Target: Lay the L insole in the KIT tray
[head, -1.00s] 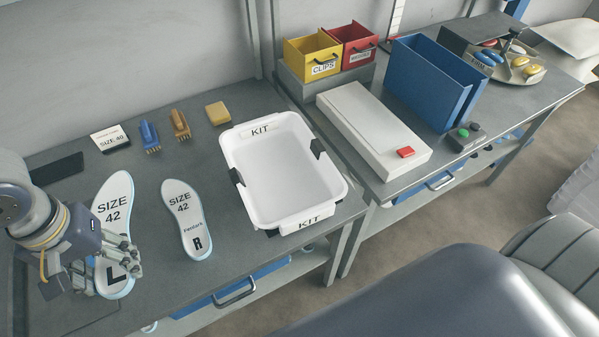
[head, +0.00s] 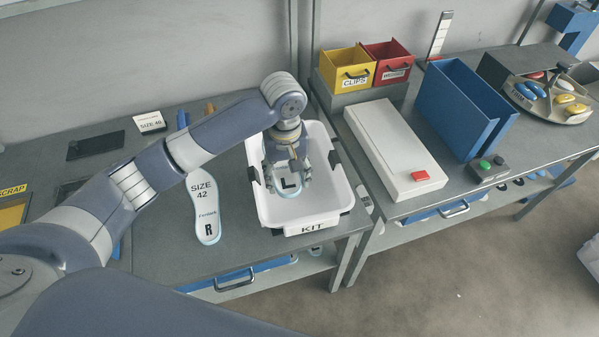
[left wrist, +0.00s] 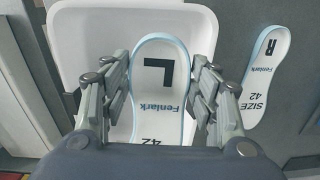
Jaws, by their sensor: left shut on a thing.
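The white L insole (head: 287,184) is inside the white KIT tray (head: 335,205), largely hidden in the head view by my left gripper (head: 287,172). In the left wrist view, the L insole (left wrist: 160,75) lies lengthwise between the two fingers of my left gripper (left wrist: 160,95), which is shut on it. The tray (left wrist: 75,50) shows around and under it there. I cannot tell whether the insole touches the tray floor. The R insole (head: 207,208) lies on the bench left of the tray and also shows in the left wrist view (left wrist: 262,80). My right gripper is not in view.
A white box (head: 390,150) with a red button stands right of the tray. Yellow (head: 343,64) and red (head: 387,62) bins stand behind it, and a blue open holder (head: 455,110) to its right. A SIZE 40 card (head: 149,122) lies at the back left.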

